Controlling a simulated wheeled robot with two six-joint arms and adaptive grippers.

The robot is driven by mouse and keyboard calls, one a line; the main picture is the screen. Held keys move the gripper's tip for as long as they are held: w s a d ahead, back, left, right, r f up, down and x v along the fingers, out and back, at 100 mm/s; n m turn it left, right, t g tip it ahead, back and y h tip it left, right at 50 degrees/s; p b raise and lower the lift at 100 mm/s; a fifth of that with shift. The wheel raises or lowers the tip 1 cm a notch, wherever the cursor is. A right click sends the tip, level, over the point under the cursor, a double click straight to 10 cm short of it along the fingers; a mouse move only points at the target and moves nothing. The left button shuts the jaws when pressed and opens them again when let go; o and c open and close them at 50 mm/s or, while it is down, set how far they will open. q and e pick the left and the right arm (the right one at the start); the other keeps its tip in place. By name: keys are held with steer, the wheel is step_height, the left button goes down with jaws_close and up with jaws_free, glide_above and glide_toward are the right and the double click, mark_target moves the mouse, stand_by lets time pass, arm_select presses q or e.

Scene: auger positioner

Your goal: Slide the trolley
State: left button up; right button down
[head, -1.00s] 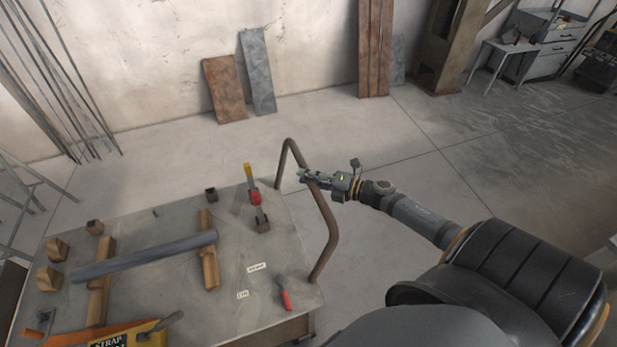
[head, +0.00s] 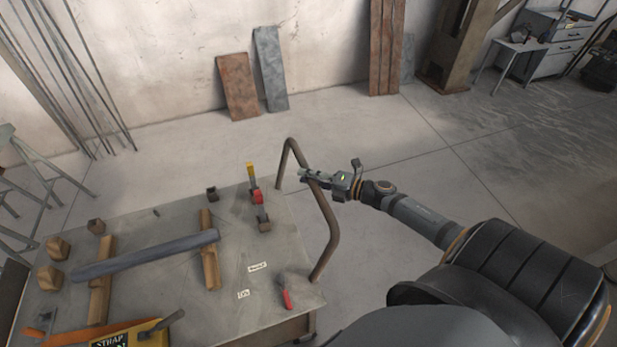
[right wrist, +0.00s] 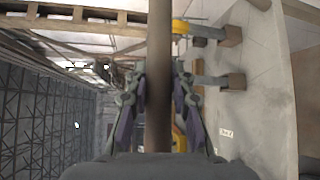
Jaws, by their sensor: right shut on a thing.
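The trolley (head: 185,280) is a grey flat-topped cart at lower left in the head view, with a bent brown tube handle (head: 331,232) rising from its right end. My right gripper (head: 312,178) is shut on the upper part of this handle. In the right wrist view the handle (right wrist: 160,60) runs upright between the two fingers of the right gripper (right wrist: 158,112). My left gripper is not in view.
On the trolley lie a grey bar (head: 145,256) across wooden blocks, a red-and-yellow tool (head: 256,190), a red-handled tool (head: 287,298) and a yellow strap box (head: 128,335). Metal sheets (head: 270,70) lean on the wall. Open floor surrounds the trolley's far side.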

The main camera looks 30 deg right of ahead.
steer(key=c, duration=1.1)
jaws_free()
steer(key=shift+a, duration=0.25)
steer(key=shift+s+d, duration=0.45)
steer(key=shift+s, duration=0.05)
steer(key=shift+v, duration=3.1)
